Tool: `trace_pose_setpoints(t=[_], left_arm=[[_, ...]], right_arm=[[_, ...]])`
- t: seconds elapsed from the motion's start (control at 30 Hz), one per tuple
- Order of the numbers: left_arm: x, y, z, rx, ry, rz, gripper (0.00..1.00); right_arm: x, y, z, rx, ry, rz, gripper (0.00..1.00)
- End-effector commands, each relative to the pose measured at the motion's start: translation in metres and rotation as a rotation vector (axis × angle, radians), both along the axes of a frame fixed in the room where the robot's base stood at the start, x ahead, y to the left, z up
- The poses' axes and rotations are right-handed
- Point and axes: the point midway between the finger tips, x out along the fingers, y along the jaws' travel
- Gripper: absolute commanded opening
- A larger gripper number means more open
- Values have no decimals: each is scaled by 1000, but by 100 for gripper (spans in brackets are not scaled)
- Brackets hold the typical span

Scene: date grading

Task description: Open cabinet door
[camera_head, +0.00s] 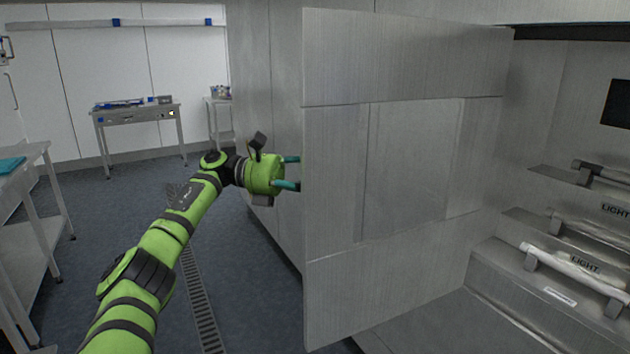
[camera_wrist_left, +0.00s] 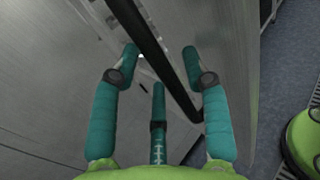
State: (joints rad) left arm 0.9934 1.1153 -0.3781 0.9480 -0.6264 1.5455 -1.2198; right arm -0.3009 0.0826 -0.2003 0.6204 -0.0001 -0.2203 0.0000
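The cabinet door (camera_head: 405,160), a large flat brushed-metal panel, stands swung open in the middle of the head view. Its far left edge is where my left gripper (camera_head: 291,172) reaches; the fingertips pass behind the panel and are hidden there. In the left wrist view my left gripper (camera_wrist_left: 162,58) has its teal fingers spread apart, one on each side of a long dark bar (camera_wrist_left: 158,52), with a third finger below. Whether the bar is a handle or the door's edge, and whether a finger touches it, I cannot tell. My right gripper is not in view.
Right of the door is the cabinet's open interior with metal steps (camera_head: 490,265) and light-coloured bars marked LIGHT (camera_head: 575,268). A metal table (camera_head: 140,116) stands at the back left, another (camera_head: 22,160) at the left edge. Dark floor with a drain grate (camera_head: 198,300) lies open.

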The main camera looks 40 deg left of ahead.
Motion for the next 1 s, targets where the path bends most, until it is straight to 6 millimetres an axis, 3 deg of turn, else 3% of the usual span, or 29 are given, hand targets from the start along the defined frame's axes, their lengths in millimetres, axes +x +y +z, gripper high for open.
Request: trace_pose_setpoints(t=[0.27,0.6,1.0], left_arm=[[-1,3,0,0,0,0,46],[-22,47,1,-3,-3,3,46],[-33,66,0,1,0,-1,46]], right_arm=[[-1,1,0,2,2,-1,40],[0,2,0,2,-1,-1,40],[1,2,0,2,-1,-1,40]])
